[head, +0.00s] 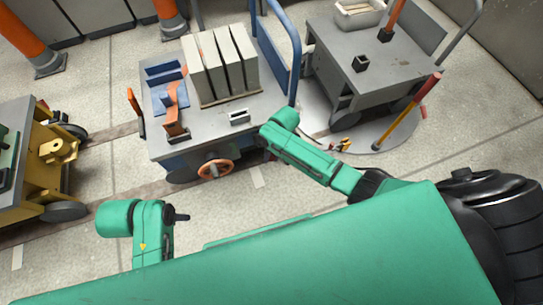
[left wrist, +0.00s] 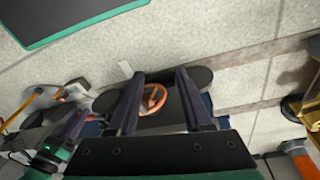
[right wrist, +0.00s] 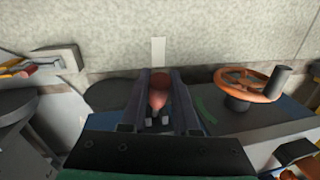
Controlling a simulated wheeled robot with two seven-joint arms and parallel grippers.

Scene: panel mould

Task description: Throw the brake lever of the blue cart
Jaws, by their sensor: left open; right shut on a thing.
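The blue cart (head: 200,125) has a grey top and an orange handwheel (head: 216,169) on its near side. The handwheel also shows in the right wrist view (right wrist: 248,85), right of my fingers. My right gripper (right wrist: 160,74) is shut on a red-handled lever (right wrist: 158,92) on this side of the cart. In the head view the lever is hidden by my right wrist. A green curved mark (right wrist: 205,110) shows on the cart just right of the lever. My left gripper (head: 183,215) is open and empty, away from the cart; its fingers (left wrist: 158,73) frame the distant handwheel.
White panels (head: 222,65) and an orange clamp (head: 174,110) stand on the blue cart. A grey cart (head: 375,60) on a round plate is at right, with a red-and-yellow lever (head: 408,112). A yellow cart (head: 50,150) is at left. The floor (head: 240,205) in front is free.

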